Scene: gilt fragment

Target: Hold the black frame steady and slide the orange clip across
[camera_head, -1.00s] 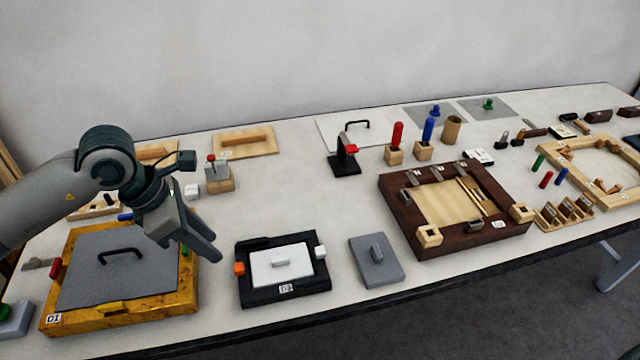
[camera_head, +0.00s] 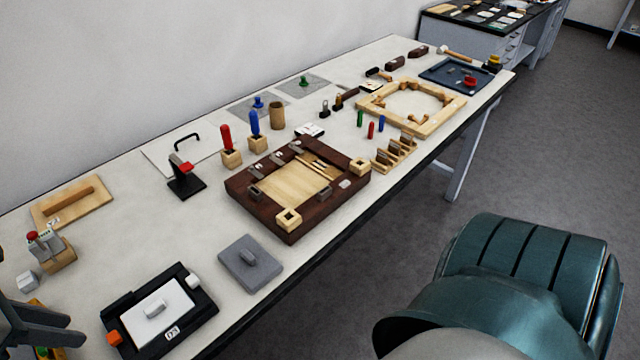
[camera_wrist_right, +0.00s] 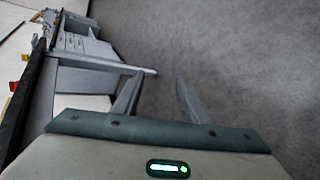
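The black frame (camera_head: 195,291) lies flat at the near left of the table in the head view, with a white panel (camera_head: 155,313) with a handle inside it. The orange clip (camera_head: 114,338) sits on the frame's left side. A white clip (camera_head: 193,281) sits on its right side. My left gripper (camera_head: 75,335) is at the left edge of the head view, just left of the frame and apart from it; its fingers look spread. My right gripper (camera_wrist_right: 157,97) shows in the right wrist view with its fingers apart and empty, above the floor beyond the table edge.
A grey plate with a handle (camera_head: 250,263) lies right of the black frame. A dark brown wooden frame (camera_head: 292,236) stands beyond it. Red (camera_head: 227,137) and blue (camera_head: 254,124) pegs stand upright behind. Bare table lies behind the black frame.

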